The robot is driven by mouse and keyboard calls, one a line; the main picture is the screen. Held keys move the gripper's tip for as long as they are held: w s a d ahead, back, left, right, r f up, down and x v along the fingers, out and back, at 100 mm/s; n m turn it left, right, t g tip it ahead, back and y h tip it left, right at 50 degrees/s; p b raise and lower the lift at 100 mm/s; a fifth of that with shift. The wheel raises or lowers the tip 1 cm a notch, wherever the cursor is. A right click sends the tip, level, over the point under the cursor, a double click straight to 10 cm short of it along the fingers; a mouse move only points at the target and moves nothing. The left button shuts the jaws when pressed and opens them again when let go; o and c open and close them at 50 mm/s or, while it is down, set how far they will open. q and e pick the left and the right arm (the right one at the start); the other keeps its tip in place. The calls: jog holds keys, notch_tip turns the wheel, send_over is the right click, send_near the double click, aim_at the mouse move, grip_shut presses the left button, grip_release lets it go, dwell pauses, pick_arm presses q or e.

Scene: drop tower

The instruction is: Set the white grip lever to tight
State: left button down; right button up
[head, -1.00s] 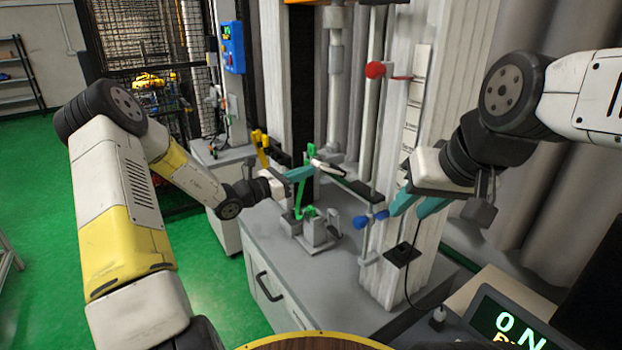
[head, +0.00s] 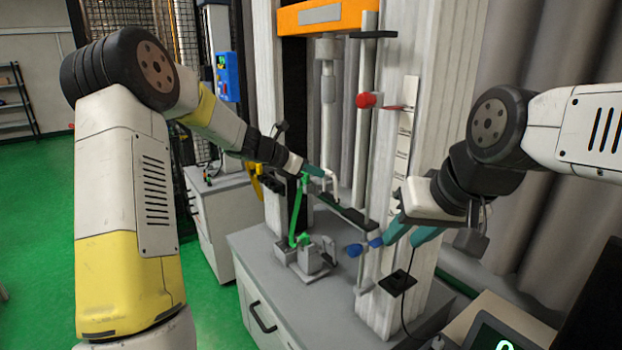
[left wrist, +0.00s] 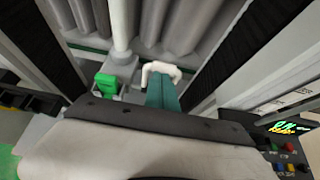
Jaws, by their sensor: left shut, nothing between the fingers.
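The white grip lever (head: 332,184) is a small bent white handle at the middle of the test machine, above the dark crossbar. It also shows in the left wrist view (left wrist: 159,69), just beyond my fingertips. My left gripper (head: 318,171) is shut and empty, with its teal fingertips at the lever. They overlap it in the left wrist view (left wrist: 163,80), and I cannot tell whether they touch. My right gripper (head: 410,234) has its teal fingers apart, close to the blue knob (head: 357,249) on the machine's right column. I see nothing between them.
A green lever (head: 297,225) rises from a grey fixture (head: 306,262) on the grey bench (head: 262,270), below my left gripper. A red knob (head: 366,100) sits higher on a rod. An orange crosshead (head: 322,17) spans the top. The bench front is clear.

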pick_arm(q)
jog(key=shift+w+d+r, duration=0.3)
jog(key=shift+w+d, duration=0.15)
jog(key=shift+d, duration=0.15)
dwell(0.4)
